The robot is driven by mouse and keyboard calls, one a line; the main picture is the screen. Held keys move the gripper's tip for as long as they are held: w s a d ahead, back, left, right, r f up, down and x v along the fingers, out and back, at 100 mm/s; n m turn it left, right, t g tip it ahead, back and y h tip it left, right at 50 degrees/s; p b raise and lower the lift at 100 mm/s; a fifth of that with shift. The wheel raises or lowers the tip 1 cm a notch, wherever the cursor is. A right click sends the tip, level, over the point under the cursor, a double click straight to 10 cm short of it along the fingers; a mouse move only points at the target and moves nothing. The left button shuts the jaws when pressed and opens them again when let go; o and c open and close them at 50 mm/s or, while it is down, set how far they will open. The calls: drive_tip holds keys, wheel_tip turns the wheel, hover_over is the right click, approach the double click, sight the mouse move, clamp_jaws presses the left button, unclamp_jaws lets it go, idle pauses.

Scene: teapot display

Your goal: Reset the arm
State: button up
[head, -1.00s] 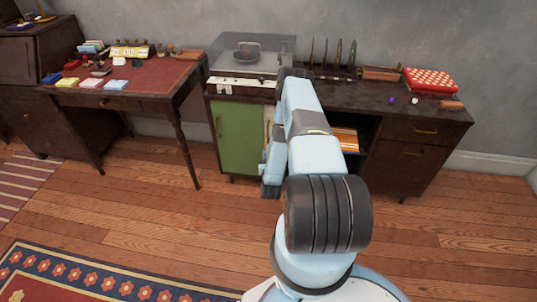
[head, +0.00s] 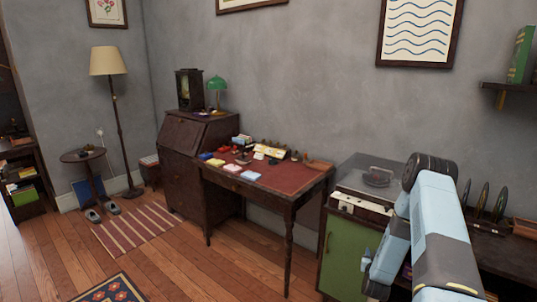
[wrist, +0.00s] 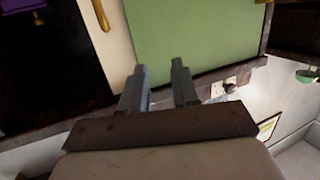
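My gripper (wrist: 160,75) shows in the wrist view with its two grey fingers apart. Nothing is between them. Behind the fingers are the green door (wrist: 195,35) and a cream panel with a brass handle (wrist: 102,14). They look tilted in this view. In the head view my arm is bent at the right, its forearm hanging in front of the cabinet with the green door (head: 343,258). The fingertips are hard to make out there.
A record player (head: 362,202) with a clear lid stands on the cabinet. A red-topped desk (head: 285,178) with small items stands left of it, beside a dark bureau (head: 183,140). Farther left are a floor lamp (head: 112,95) and a striped rug (head: 136,228). The wooden floor in front is open.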

drive_tip(key=w+a+r+n+g+y, duration=0.15)
drive_tip(key=a+r, duration=0.25)
drive_tip(key=r, duration=1)
drive_tip(key=w+a+r+n+g+y, duration=0.15)
drive_tip(key=a+r, duration=0.25)
drive_tip(key=r, duration=1)
drive_tip(key=s+a+r+g+y, duration=0.1)
drive_tip(key=s+a+r, duration=0.2)
drive_tip(key=s+r, duration=0.35)
drive_tip(key=s+a+r+g, duration=0.1)
drive_tip(key=s+a+r, duration=0.2)
drive_tip(key=s+r, duration=0.4)
drive_tip(key=s+a+r+g, duration=0.1)
drive_tip(key=s+a+r, duration=0.1)
drive_tip(key=s, duration=0.8)
drive_tip(key=s+a+r+g, duration=0.2)
drive_tip(key=s+r, duration=0.3)
drive_tip(key=s, duration=0.6)
drive_tip(key=s+a+r+g+y, duration=0.1)
drive_tip(key=s+a+r, duration=0.1)
drive_tip(key=s, duration=0.9)
drive_tip(key=shift+s+a+r+n+g, duration=0.25)
drive_tip(key=shift+a+r+n+g, duration=0.15)
drive_tip(key=shift+r, duration=0.25)
